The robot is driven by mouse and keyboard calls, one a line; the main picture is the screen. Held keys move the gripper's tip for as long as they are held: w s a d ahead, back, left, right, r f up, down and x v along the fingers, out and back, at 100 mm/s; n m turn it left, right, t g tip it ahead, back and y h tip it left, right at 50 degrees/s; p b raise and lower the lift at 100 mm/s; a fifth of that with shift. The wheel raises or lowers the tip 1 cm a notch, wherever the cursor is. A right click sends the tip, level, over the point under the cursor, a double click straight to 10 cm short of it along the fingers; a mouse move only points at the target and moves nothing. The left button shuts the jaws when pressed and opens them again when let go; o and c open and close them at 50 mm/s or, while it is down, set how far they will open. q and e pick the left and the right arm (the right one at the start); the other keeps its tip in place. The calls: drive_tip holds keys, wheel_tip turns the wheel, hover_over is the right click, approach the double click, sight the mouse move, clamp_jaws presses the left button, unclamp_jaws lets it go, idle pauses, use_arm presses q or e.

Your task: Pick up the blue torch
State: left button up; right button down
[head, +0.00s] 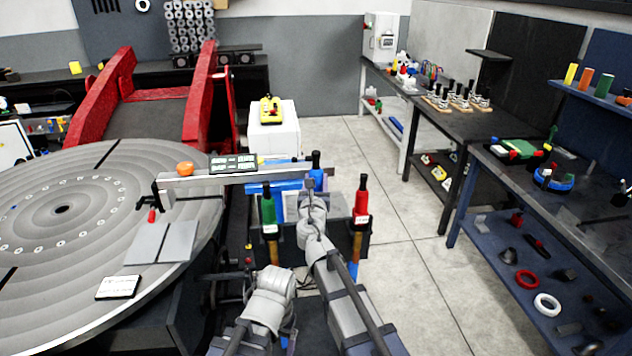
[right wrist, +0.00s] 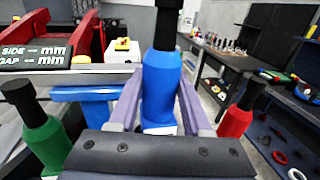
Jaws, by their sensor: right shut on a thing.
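The blue torch (head: 316,173) has a black neck and stands upright, its lower part hidden in the head view by my right gripper (head: 315,190). In the right wrist view, the blue torch (right wrist: 162,85) sits between the two grey fingers of my right gripper (right wrist: 158,98), which is shut on it. A white label shows low on its body. Whether its base still rests in the dark holder (head: 343,238) is hidden.
A green torch (head: 268,210) stands left of the blue one and a red torch (head: 361,202) right of it. A metal beam (head: 285,176) runs close to the blue torch, above the round table (head: 100,290). Workbenches (head: 455,125) line the right; the floor between is clear.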

wheel_tip(320, 180, up, 20)
drive_tip(key=p, duration=1.8)
hover_over(316, 152)
drive_tip(key=shift+f, duration=0.35)
drive_tip(key=shift+f+b, duration=3)
drive_tip(key=shift+b, duration=0.05)
drive_tip(key=shift+f+b, duration=8.65)
